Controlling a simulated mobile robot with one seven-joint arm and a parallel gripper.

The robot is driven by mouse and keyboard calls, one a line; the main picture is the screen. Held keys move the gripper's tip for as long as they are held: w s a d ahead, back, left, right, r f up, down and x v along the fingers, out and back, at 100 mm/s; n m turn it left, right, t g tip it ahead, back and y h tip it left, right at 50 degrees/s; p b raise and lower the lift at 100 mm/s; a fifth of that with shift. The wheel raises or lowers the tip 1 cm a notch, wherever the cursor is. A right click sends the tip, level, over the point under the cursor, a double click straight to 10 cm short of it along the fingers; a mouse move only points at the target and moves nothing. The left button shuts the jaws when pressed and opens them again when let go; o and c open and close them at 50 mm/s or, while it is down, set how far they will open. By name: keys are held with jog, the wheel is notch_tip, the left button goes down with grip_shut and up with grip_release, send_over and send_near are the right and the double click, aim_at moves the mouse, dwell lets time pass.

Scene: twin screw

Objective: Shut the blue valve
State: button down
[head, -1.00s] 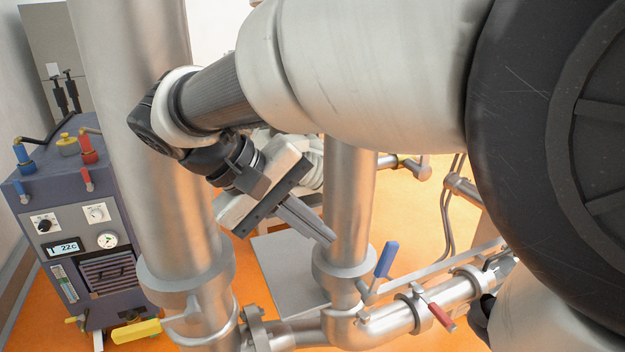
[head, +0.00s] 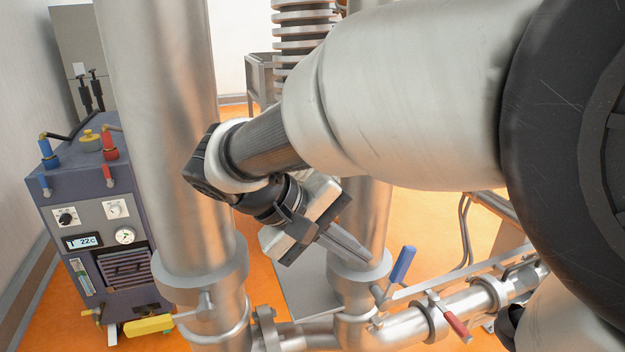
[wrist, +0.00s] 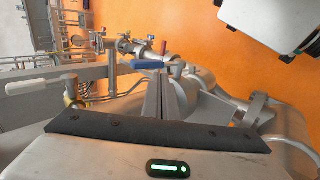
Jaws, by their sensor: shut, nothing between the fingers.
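The blue valve handle (head: 403,264) is a lever tilted up and to the right above the metal pipe in the head view. In the wrist view the blue handle (wrist: 148,65) lies crosswise just beyond my fingertips. My gripper (head: 367,262) is shut and empty, its fingers pointing down and right, with the tips a little left of the handle. The fingers also show in the wrist view (wrist: 164,76). A gap shows between tips and handle in the head view; their depth apart is hard to tell.
A red lever (head: 458,327) sits on the same pipe to the right. A yellow lever (head: 148,325) is at the lower left by the thick vertical pipe (head: 165,120). A purple machine (head: 95,225) with blue and red taps stands at the left.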

aim_at(398, 265)
jog(key=d+f, duration=0.1)
jog(key=d, duration=0.1)
jog(key=w+d+f, duration=0.1)
jog(key=d+f, duration=0.1)
jog(key=d, duration=0.1)
jog(key=shift+w+d+f, duration=0.2)
jog(key=shift+w+d, duration=0.15)
jog(key=shift+w, duration=0.05)
jog(key=shift+w+r, duration=0.1)
